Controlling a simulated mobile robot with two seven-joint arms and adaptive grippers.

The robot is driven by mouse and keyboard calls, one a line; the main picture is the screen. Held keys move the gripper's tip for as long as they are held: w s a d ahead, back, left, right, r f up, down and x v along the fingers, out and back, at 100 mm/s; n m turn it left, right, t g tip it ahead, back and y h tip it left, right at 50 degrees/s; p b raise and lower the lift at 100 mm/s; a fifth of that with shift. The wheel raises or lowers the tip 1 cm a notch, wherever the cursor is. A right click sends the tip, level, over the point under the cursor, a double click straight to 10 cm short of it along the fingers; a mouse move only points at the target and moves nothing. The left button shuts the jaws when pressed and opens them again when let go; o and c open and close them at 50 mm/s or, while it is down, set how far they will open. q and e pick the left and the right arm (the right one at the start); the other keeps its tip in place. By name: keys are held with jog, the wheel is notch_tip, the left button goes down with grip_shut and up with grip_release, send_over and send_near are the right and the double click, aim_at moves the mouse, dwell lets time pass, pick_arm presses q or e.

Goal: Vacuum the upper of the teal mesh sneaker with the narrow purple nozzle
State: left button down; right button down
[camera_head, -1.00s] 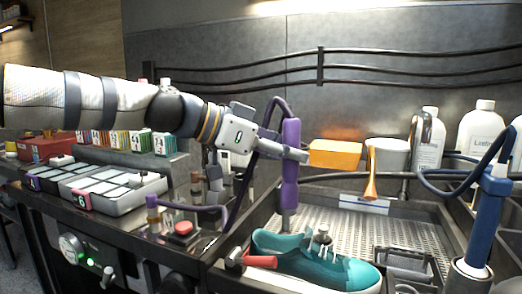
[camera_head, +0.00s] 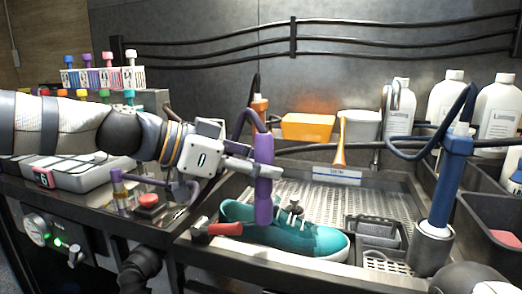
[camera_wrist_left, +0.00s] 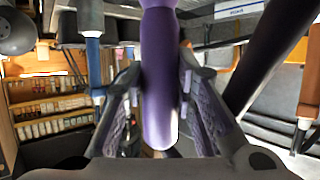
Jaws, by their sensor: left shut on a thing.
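My left gripper (camera_head: 258,170) is shut on the purple nozzle (camera_head: 264,190), with its hose looping up behind. The nozzle hangs nearly upright, its lower end overlapping the heel half of the teal sneaker (camera_head: 318,241). I cannot tell whether it touches the shoe; its narrow grey tip does not show. In the left wrist view the purple handle (camera_wrist_left: 160,80) runs between both finger pads. The sneaker lies on its sole in the tray (camera_head: 350,188), toe to the right, with small metal parts at its opening. My right gripper is not in view.
A red-handled tool (camera_head: 224,229) lies by the heel. A blue tool (camera_head: 450,185) stands upright at the right, its hose arching above. An orange box (camera_head: 308,127), an orange shoehorn-like piece (camera_head: 341,145) and white bottles (camera_head: 445,95) line the back.

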pick_arm(q)
jog(key=shift+f, duration=0.25)
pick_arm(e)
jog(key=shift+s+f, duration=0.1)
pick_arm(q)
jog(key=shift+d, duration=0.15)
jog(key=shift+s+d, duration=0.25)
jog(key=shift+d, duration=0.5)
jog(key=shift+s+d, duration=0.25)
jog(key=shift+d, duration=0.45)
jog(key=shift+a, duration=0.1)
dwell(0.4)
jog(key=w+a, duration=0.2)
jog(key=a, duration=0.4)
dwell(1.1)
jog(key=shift+s+a+r, duration=0.1)
jog(key=shift+r, duration=0.1)
dwell(0.7)
